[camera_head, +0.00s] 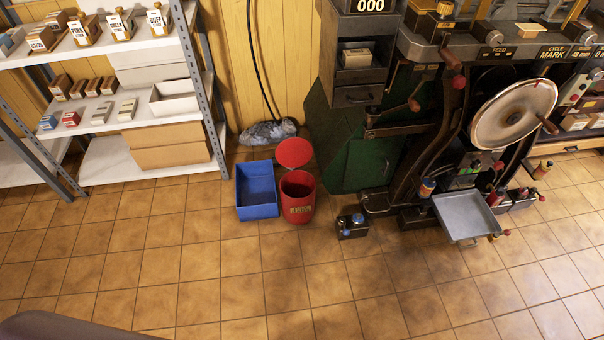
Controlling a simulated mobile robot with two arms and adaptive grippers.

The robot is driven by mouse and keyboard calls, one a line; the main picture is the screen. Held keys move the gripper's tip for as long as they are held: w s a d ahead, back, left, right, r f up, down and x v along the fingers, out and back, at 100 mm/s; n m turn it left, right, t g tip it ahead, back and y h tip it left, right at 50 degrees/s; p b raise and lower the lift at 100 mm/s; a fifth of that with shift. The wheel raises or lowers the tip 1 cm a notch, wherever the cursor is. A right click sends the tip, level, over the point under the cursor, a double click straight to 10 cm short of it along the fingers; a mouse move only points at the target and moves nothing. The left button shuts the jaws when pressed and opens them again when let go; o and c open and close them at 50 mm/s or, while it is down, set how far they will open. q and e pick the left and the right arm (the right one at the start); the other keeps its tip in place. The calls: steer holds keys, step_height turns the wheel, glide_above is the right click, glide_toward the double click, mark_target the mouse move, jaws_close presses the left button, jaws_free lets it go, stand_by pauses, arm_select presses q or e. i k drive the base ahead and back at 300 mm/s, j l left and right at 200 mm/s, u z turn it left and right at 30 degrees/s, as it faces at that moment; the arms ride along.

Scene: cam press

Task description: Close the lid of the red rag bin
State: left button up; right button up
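The red rag bin (298,208) stands upright on the tiled floor near the middle of the head view, with a small label on its front. Its round red lid (294,152) is raised at the back of the rim, so the bin is open and its dark inside shows. What the bin holds is too dark to tell. Neither of my grippers is in view.
A blue open box (257,190) stands close to the bin's left. The green-based press (365,160) rises behind and right. A small dark block with blue tops (352,226) sits right of the bin. Shelves (150,160) stand left. The tiled floor in front is clear.

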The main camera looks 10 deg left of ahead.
mark_target(292, 152)
steer(key=i+j, duration=0.4)
steer(key=j, duration=0.15)
steer(key=i+j, duration=0.45)
